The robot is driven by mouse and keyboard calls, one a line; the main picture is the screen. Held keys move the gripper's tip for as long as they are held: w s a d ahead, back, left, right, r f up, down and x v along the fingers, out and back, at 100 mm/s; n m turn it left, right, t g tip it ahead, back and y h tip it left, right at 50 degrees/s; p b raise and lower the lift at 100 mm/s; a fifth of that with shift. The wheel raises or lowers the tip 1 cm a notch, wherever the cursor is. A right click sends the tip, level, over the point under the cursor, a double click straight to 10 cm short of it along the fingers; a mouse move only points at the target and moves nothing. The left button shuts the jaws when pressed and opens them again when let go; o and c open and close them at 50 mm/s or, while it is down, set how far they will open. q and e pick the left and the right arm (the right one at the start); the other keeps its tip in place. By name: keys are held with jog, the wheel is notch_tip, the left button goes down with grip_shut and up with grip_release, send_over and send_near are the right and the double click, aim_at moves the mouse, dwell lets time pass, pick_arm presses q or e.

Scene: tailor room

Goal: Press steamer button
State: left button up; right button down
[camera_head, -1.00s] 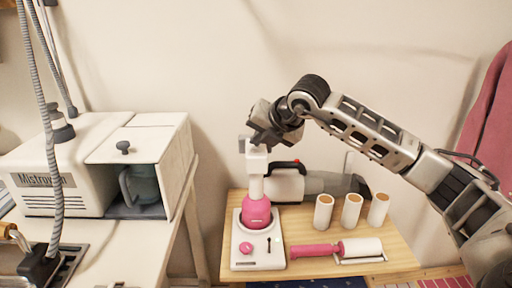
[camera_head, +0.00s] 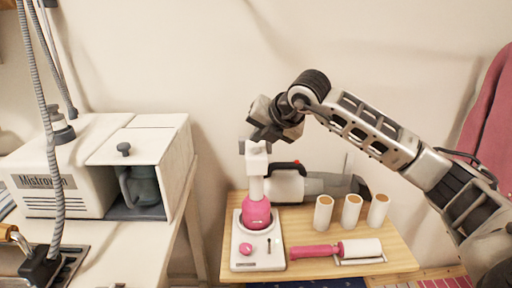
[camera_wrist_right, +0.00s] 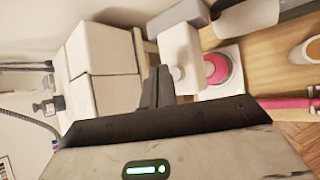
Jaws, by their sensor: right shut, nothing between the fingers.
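The steamer (camera_head: 256,212) is white and pink and stands upright in a white base (camera_head: 245,262) with a pink knob (camera_head: 246,249). Its white head (camera_head: 257,150) is at the top. In the right wrist view the steamer head (camera_wrist_right: 182,45) carries a small round button (camera_wrist_right: 178,73). My right gripper (camera_head: 256,130) is just above the steamer head in the head view. In the right wrist view its shut, empty fingers (camera_wrist_right: 158,75) are just left of the button, with a narrow gap in the picture. I cannot tell whether they touch the head. My left gripper is out of view.
The wooden table (camera_head: 400,255) also holds a grey handheld vacuum (camera_head: 325,186), several upright rolls (camera_head: 352,210) and a pink-handled lint roller (camera_head: 350,248). A white machine (camera_head: 50,165) stands on the left table. Blank wall and free air surround the gripper above the table.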

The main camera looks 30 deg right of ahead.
aim_at(259, 154)
notch_tip(259, 154, up, 6)
jog(key=p, duration=0.3)
jog(key=shift+p, duration=0.3)
jog(key=shift+f, duration=0.1)
